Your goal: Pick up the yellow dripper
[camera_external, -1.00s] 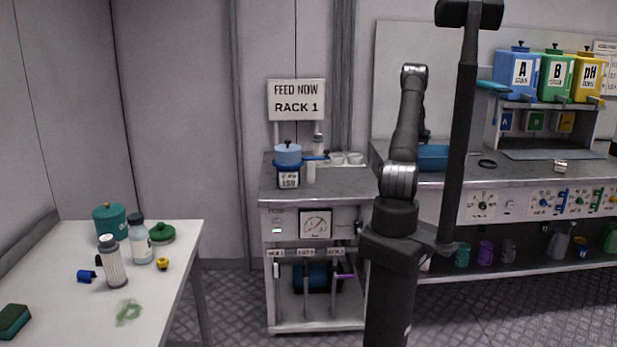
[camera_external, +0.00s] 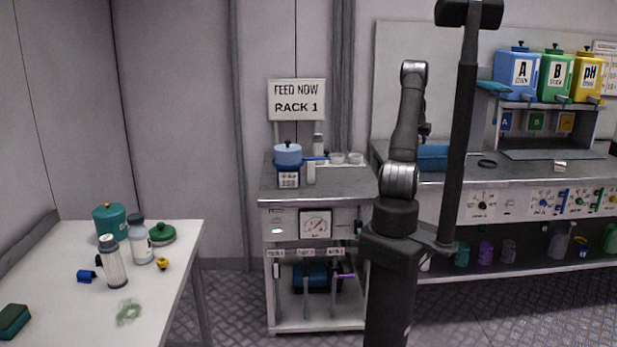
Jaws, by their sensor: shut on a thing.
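My gripper (camera_external: 425,130) is mostly hidden behind my own forearm, above the back bench; only a small dark part shows at the forearm's right side. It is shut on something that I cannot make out. A small yellow piece (camera_external: 162,263) with a dark middle lies on the white table at the left, far from my gripper. I cannot tell whether it is the yellow dripper. A yellow pH container (camera_external: 588,77) stands on the shelf at the right.
The white table (camera_external: 180,285) also holds a teal canister (camera_external: 109,220), bottles and a green sponge (camera_external: 14,320). A cart (camera_external: 335,187) with a blue pot (camera_external: 288,155) stands mid-scene. A blue tray (camera_external: 434,157) and a black ring (camera_external: 487,163) lie on the right bench.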

